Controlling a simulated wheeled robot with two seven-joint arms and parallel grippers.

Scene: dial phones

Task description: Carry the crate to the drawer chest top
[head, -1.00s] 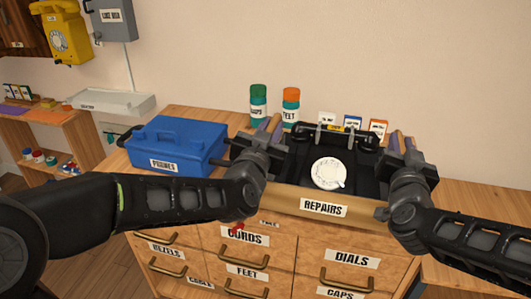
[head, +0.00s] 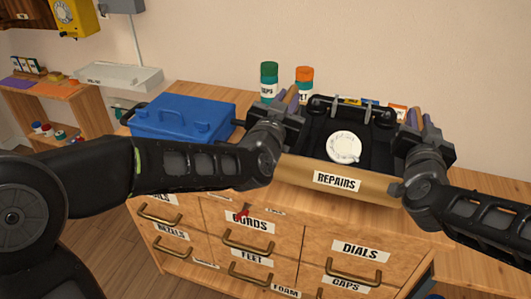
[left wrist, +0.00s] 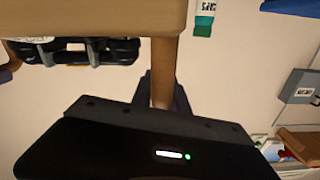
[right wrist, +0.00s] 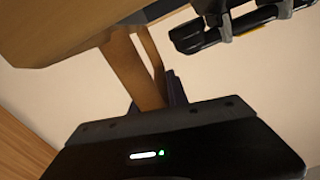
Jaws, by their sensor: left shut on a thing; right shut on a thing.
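The crate (head: 296,168) is wooden with a REPAIRS label and holds a black dial phone (head: 372,150) with a white dial. My left gripper (head: 286,106) is shut on the crate's left handle, which shows in the left wrist view (left wrist: 165,70). My right gripper (head: 425,130) is shut on the right handle, seen in the right wrist view (right wrist: 132,70). The crate is level, above the right part of the drawer chest (head: 310,228). I cannot tell whether its hidden underside touches the chest top (head: 190,87).
A blue toolbox (head: 182,120) stands on the chest top left of the crate. A green-capped bottle (head: 268,82) and an orange-capped bottle (head: 304,82) stand behind the crate, with small boxes (head: 397,112) partly hidden. A yellow wall phone (head: 75,16) hangs at upper left.

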